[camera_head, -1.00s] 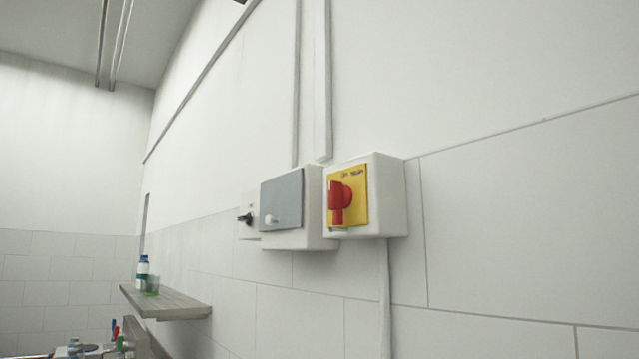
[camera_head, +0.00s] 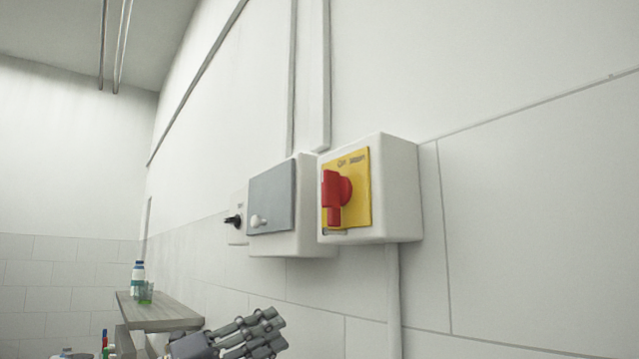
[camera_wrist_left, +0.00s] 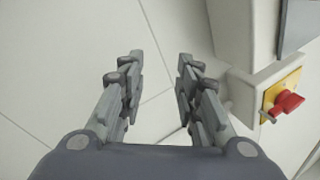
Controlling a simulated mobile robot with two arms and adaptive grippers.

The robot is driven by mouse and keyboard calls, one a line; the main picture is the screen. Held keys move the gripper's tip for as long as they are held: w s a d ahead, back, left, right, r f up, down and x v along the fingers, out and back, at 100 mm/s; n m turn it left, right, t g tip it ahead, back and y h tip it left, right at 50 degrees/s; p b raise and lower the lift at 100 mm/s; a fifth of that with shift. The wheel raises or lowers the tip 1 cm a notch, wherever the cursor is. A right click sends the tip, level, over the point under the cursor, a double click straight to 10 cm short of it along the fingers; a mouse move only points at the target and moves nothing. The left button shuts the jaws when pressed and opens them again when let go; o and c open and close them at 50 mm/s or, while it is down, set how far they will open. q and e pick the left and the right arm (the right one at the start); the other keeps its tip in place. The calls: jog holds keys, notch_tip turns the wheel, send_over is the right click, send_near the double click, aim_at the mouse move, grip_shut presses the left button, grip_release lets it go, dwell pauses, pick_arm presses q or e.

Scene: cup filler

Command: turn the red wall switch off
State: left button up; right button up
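The red wall switch (camera_head: 335,196) is a rotary knob on a yellow plate (camera_head: 360,207), on the front of a white box (camera_head: 398,190) fixed to the wall. Its handle points downward. In the left wrist view the red knob (camera_wrist_left: 288,103) is at the right edge, to the right of the fingers. My left gripper (camera_head: 270,333) comes in at the bottom of the head view, below and left of the switch and apart from it. In the left wrist view (camera_wrist_left: 158,60) its fingers are spread with nothing between them. My right gripper is not in view.
A larger white box with a grey cover (camera_head: 271,200) is left of the switch box, and a small black switch (camera_head: 233,221) is beyond it. A shelf (camera_head: 160,313) with a bottle (camera_head: 138,278) juts out at lower left. The wall right of the switch is bare.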

pick_arm(q)
jog(key=s+d+r+m+g+y, duration=0.1)
jog(key=s+d+r+m+g, duration=0.15)
jog(key=s+r+m, duration=0.85)
jog(key=t+y, duration=0.3)
jog(key=y, duration=0.1)
send_near(322, 185)
jog(key=p+x, duration=0.4)
jog(key=x, duration=0.4)
jog(key=shift+w+d+r, duration=0.1)
jog(key=shift+d, duration=0.1)
jog(key=shift+w+d, duration=0.25)
jog(key=shift+d, duration=0.1)
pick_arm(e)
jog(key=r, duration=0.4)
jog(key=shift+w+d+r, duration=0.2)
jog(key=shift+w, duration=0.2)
pick_arm(q)
grip_shut()
